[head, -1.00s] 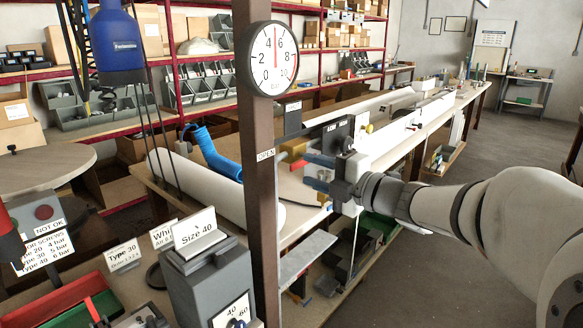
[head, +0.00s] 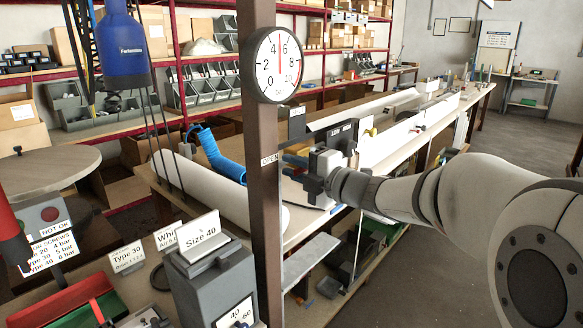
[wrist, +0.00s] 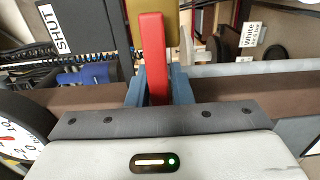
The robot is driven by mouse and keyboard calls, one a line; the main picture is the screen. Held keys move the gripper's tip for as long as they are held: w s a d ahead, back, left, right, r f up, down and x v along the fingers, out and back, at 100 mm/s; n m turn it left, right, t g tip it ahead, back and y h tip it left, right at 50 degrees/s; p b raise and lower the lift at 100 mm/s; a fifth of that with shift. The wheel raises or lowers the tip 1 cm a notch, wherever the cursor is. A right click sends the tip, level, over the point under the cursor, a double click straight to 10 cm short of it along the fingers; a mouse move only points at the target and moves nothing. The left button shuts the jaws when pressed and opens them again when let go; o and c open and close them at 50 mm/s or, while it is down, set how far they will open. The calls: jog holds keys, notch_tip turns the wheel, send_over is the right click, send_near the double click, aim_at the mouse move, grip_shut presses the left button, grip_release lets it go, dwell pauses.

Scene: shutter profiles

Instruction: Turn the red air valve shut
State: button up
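The red air valve (wrist: 153,50) shows in the wrist view as a red lever in front of a brass-yellow body (wrist: 172,22). My gripper (wrist: 159,85) has its two blue fingers on either side of the lever, close against it with no clear gap. In the head view my gripper (head: 293,168) is just right of the brown post, where it largely hides the lever. A SHUT label (wrist: 56,28) is at the upper left of the wrist view. An OPEN label (head: 269,160) is on the post.
A round gauge (head: 278,64) is on the brown post (head: 264,215), its needle near straight up between 4 and 6. A grey Size 40 box (head: 213,280) stands in front. A long white roll (head: 205,185) lies on the bench behind. The floor at right is clear.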

grip_shut()
